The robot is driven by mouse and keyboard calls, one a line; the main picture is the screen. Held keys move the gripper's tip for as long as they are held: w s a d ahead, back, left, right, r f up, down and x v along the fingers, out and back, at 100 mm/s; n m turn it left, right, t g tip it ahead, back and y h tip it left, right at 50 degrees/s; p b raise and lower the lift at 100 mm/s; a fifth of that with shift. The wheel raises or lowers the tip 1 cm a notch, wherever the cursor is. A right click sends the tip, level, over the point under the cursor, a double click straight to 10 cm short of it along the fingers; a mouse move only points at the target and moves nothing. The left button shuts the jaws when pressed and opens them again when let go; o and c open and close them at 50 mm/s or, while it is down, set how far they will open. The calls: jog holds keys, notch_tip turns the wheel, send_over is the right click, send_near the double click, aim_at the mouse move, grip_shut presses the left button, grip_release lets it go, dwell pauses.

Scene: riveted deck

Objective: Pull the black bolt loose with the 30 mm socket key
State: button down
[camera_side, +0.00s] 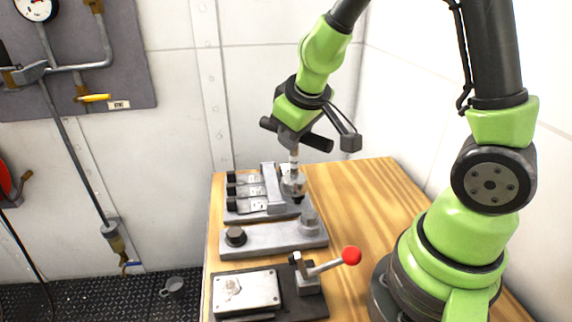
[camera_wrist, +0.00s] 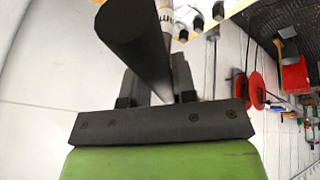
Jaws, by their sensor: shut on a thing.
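In the side view, my gripper (camera_side: 295,138) is shut on a socket key with a thick black crossbar handle (camera_side: 318,142). The key's pale shaft points down to a wider metal socket (camera_side: 293,184) by the right end of the key rack. Whether the socket touches anything there is unclear, and its size mark is unreadable. In the wrist view, the black handle (camera_wrist: 135,35) lies between the fingers (camera_wrist: 158,85). The black bolt (camera_side: 235,236) stands at the left end of a grey plate (camera_side: 270,238), in front of the rack and apart from the key.
A grey bolt (camera_side: 309,217) stands at the plate's right end. The rack (camera_side: 271,188) has several black-ended, white-labelled places. Nearer the camera are a metal box (camera_side: 246,291) and a red-knobbed lever (camera_side: 351,256). The wooden bench (camera_side: 365,200) is clear on the right.

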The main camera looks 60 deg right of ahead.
jog(key=w+a+r, duration=0.1)
jog(key=w+a, duration=0.1)
jog(key=a, duration=0.4)
jog(key=w+a+r, duration=0.1)
jog(key=w+a, duration=0.2)
jog(key=a, duration=0.4)
jog(key=f+m+g, duration=0.1)
jog(key=m, duration=0.1)
jog(key=f+m+h, duration=0.1)
jog(key=f+m, duration=0.1)
jog(key=m, duration=0.1)
jog(key=f+m+g, duration=0.1)
jog(key=f+m, duration=0.1)
jog(key=m, duration=0.1)
jog(key=shift+s+d+g+h, duration=0.15)
jog(key=shift+s+g+h, duration=0.15)
jog(key=shift+h, duration=0.1)
jog(key=shift+f, duration=1.4)
dwell(0.5)
jog(key=n, duration=0.2)
jog(key=n+t+y, duration=0.1)
jog(key=n, duration=0.1)
jog(key=shift+n+t, duration=0.3)
jog(key=shift+n, duration=0.1)
